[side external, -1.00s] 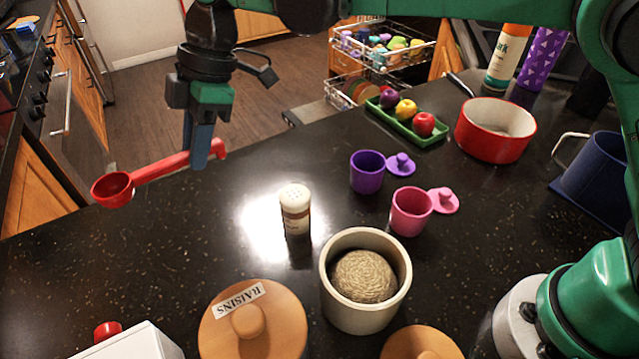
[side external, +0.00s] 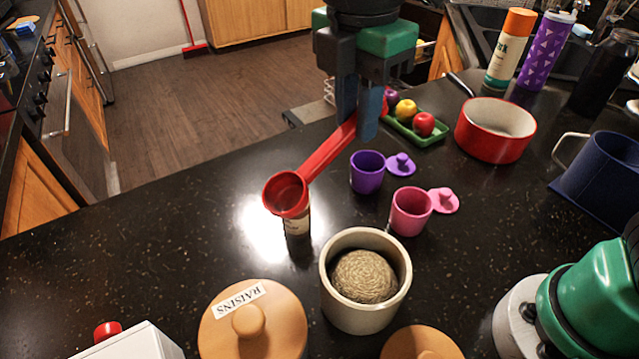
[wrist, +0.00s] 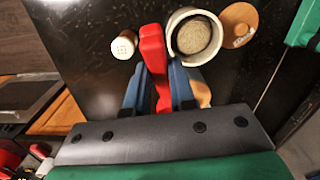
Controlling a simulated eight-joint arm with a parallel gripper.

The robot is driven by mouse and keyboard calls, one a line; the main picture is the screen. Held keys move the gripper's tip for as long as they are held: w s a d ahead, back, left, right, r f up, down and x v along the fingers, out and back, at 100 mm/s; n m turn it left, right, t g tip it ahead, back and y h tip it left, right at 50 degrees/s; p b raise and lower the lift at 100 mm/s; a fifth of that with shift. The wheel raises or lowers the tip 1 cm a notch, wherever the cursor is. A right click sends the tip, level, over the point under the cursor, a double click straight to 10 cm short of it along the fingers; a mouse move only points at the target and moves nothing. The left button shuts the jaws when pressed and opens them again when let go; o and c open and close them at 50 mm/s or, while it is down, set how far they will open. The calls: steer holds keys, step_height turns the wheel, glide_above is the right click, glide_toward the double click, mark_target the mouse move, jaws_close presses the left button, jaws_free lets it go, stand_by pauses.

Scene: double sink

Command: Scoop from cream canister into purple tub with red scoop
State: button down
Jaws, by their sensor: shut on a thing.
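My gripper (side external: 361,110) is shut on the handle of the red scoop (side external: 288,192), above the counter. The scoop's bowl faces the camera in the side view and covers most of the shaker; I cannot tell whether it holds anything. In the wrist view the red handle (wrist: 155,65) runs between the fingers. The cream canister (side external: 340,313) stands open in front, with a tan coiled mass (side external: 364,276) inside. It also shows in the wrist view (wrist: 174,48). The purple tub (side external: 367,176) stands open behind the canister, its purple lid (side external: 401,164) beside it.
A pink tub (side external: 409,214) with its lid stands between the purple tub and the canister. The shaker (side external: 297,227) is left of the canister. A red pot (side external: 494,131), fruit tray (side external: 419,137) and blue mug (side external: 597,175) are behind and right. The counter's left is clear.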

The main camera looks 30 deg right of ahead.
steer(key=s+d+f+h, duration=0.2)
steer(key=s+d, duration=0.3)
steer(key=d, duration=0.1)
steer(key=shift+a+f, duration=1.15)
steer(key=shift+f, duration=4.15)
steer(key=d+v, duration=0.2)
steer(key=v, duration=0.8)
steer(key=shift+s+d+r, duration=0.2)
steer(key=shift+r, duration=0.5)
